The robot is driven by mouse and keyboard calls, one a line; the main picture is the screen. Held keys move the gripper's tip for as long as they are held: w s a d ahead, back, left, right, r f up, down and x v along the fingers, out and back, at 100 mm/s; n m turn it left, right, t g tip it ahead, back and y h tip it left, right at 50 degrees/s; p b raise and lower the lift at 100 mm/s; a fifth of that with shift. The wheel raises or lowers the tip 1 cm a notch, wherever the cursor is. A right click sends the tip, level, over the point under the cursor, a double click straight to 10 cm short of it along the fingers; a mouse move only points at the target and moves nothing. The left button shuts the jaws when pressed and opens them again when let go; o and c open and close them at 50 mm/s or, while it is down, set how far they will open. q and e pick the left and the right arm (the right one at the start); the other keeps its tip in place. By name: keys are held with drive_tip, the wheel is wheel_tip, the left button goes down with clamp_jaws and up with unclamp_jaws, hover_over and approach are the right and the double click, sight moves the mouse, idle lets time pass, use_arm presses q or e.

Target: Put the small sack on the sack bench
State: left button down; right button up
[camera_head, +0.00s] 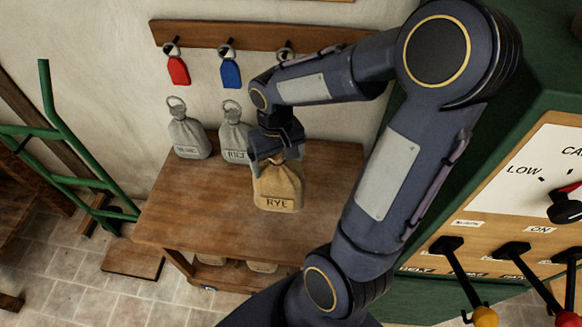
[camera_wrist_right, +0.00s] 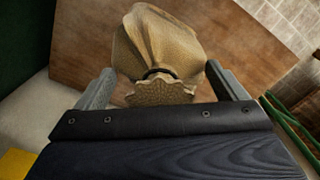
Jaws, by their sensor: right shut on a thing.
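The small tan sack (camera_head: 278,190) is labelled RYE. My right gripper (camera_head: 276,158) is shut on its tied neck from above. In the right wrist view the sack (camera_wrist_right: 158,45) hangs between the two fingers (camera_wrist_right: 160,82), with the brown wooden top behind it. The sack bench (camera_head: 185,205) is a wooden table against the wall. The sack is over the right part of its top, upright; I cannot tell whether its bottom touches the wood. My left gripper is not in view.
Two grey labelled sacks (camera_head: 188,138) stand at the bench's back left. Red and blue tags (camera_head: 177,70) hang on a rail above. More sacks sit under the bench. A green hand truck (camera_head: 75,155) is left; a green lever panel (camera_head: 500,235) is right. The bench's front left is clear.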

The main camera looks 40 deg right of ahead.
drive_tip(key=w+f+b, duration=0.2)
drive_tip(key=f, duration=0.1)
drive_tip(key=w+a+f+b, duration=0.1)
drive_tip(key=w+f+b, duration=0.1)
drive_tip(key=f, duration=0.1)
drive_tip(key=w+a+f+b, duration=0.1)
drive_tip(key=w+f+b, duration=0.1)
drive_tip(key=w+f, duration=0.1)
drive_tip(key=shift+f+b, duration=0.35)
drive_tip(key=shift+f, duration=0.15)
drive_tip(key=shift+f, duration=0.15)
drive_tip(key=o, duration=1.8)
drive_tip(key=shift+c, duration=0.2)
drive_tip(key=shift+r, duration=0.2)
wheel_tip(320, 180, up, 12)
drive_tip(key=shift+a, duration=0.1)
